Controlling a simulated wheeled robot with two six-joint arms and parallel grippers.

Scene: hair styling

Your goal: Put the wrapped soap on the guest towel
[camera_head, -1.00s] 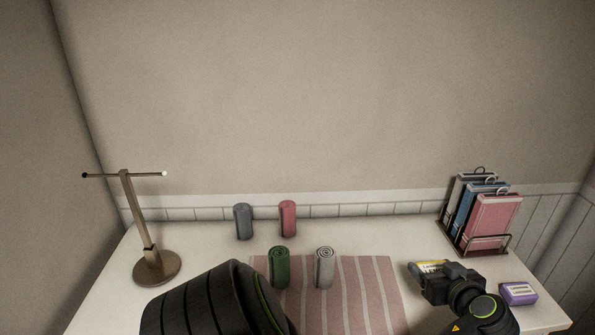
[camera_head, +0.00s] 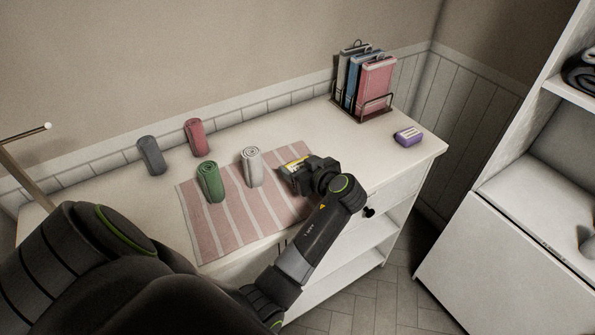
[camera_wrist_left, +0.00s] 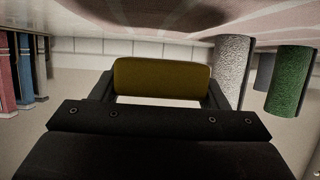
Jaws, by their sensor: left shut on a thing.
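The yellow wrapped soap (camera_head: 297,161) is in my left gripper (camera_head: 294,174), which is shut on it. In the left wrist view, where the scene is upside down, the soap (camera_wrist_left: 161,78) shows as an olive-yellow block between the fingers, apart from the cloth. The guest towel (camera_head: 228,229) is a flat pink cloth with white stripes on the table. My left gripper is over its right part, hiding some of its right edge. My right gripper is not in view.
Grey (camera_head: 252,167) and green (camera_head: 210,182) rolls stand on the towel's back part. Red (camera_head: 196,137) and slate (camera_head: 151,155) rolls stand behind. A purple wrapped bar (camera_head: 408,137) lies at the right; a rack of books (camera_head: 375,82) stands behind it.

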